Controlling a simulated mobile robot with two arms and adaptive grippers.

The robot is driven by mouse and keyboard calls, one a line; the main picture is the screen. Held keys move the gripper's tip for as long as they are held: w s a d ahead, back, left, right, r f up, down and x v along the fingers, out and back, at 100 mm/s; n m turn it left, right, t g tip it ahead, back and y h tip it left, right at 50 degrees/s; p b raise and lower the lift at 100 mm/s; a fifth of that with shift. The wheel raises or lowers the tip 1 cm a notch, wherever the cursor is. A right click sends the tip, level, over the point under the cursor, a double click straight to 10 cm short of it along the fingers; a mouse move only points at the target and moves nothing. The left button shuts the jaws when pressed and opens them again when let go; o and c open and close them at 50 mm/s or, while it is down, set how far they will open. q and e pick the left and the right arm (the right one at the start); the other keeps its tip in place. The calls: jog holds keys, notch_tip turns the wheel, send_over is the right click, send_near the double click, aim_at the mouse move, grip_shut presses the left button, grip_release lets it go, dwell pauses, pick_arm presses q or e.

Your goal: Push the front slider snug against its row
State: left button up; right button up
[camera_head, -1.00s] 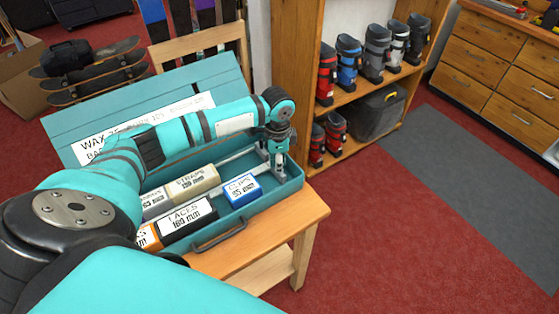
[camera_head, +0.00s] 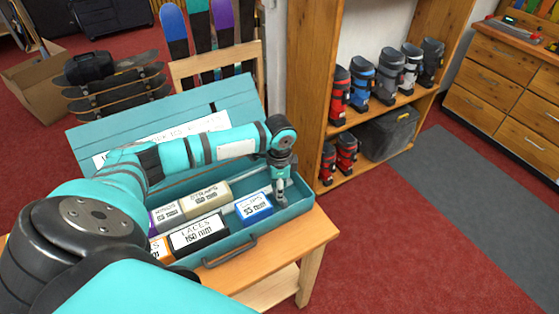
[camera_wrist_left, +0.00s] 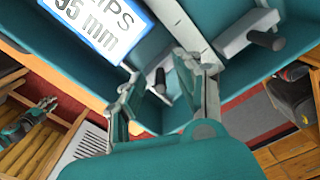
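My left gripper (camera_head: 281,193) points down into the teal case (camera_head: 296,211), just right of the blue CLIPS box (camera_head: 254,207). In the left wrist view its two fingers (camera_wrist_left: 157,72) stand apart, with a dark peg (camera_wrist_left: 160,80) between them. The peg appears to belong to the front slider, whose plate is mostly hidden by the fingers. I see no clear contact with the peg. The CLIPS box (camera_wrist_left: 98,25) lies at upper left there. Another grey slider (camera_wrist_left: 240,35) with a dark peg is across the pale rail.
The black LACES box (camera_head: 198,234) and an orange box (camera_head: 160,250) stand left of CLIPS. STRAPS (camera_head: 206,200) is in the row behind. The case sits on a wooden table (camera_head: 285,252) with its lid open. A boot shelf (camera_head: 375,115) stands behind right.

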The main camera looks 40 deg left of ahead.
pick_arm(q)
notch_tip(320, 180, up, 12)
dwell(0.5)
